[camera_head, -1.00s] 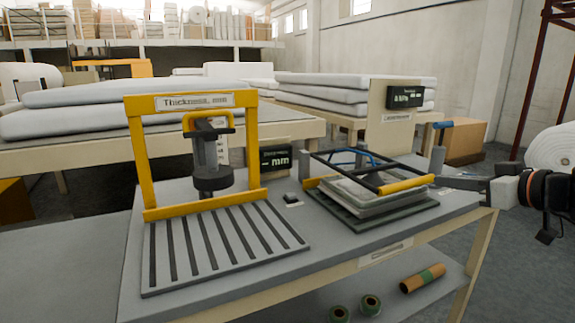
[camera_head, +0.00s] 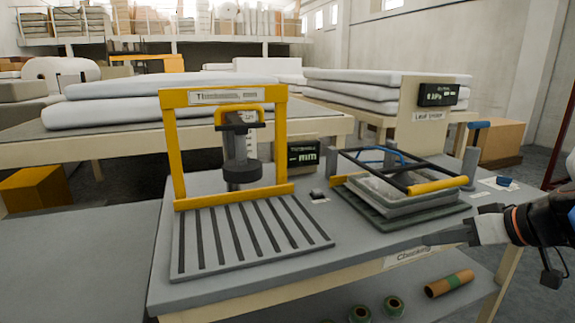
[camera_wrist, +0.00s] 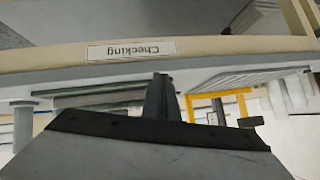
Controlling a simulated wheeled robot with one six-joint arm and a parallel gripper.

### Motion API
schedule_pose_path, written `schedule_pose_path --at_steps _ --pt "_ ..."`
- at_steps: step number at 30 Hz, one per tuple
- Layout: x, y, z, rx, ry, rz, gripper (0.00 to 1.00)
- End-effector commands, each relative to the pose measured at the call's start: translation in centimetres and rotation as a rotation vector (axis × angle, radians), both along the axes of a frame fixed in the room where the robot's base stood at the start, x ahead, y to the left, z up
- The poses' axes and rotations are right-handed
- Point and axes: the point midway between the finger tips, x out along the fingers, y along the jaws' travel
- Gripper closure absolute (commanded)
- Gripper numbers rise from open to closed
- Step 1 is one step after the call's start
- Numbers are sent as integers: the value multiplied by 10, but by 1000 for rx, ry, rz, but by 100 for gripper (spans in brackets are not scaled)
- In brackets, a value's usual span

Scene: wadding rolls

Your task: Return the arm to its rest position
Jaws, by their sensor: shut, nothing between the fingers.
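My gripper (camera_head: 436,239) is at the right of the head view, in front of the table's right front edge. Its fingers are shut with nothing between them, and they point left. The closed fingers (camera_wrist: 161,98) also show in the wrist view, with the table edge and its "Checking" label (camera_wrist: 131,50) beyond them. That view is turned about upside down. Part of my arm reaches in from the right edge of the head view.
The checking table (camera_head: 240,285) carries a yellow thickness gauge frame (camera_head: 180,150) with a slotted plate, and a press frame with a yellow handle (camera_head: 437,185) over stacked sheets. Rolls (camera_head: 449,284) lie on the lower shelf. Wadding slabs (camera_head: 150,105) lie behind.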

Motion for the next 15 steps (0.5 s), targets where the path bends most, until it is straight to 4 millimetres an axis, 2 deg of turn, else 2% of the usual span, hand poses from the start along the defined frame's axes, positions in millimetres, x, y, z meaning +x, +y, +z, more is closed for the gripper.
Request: schedule_pose_path --at_steps 1,6,15 --pt "-8 10 -10 -6 43 7 100" --pt "-34 30 -45 -37 196 -19 100" --pt "-77 41 -94 -146 378 -107 100"
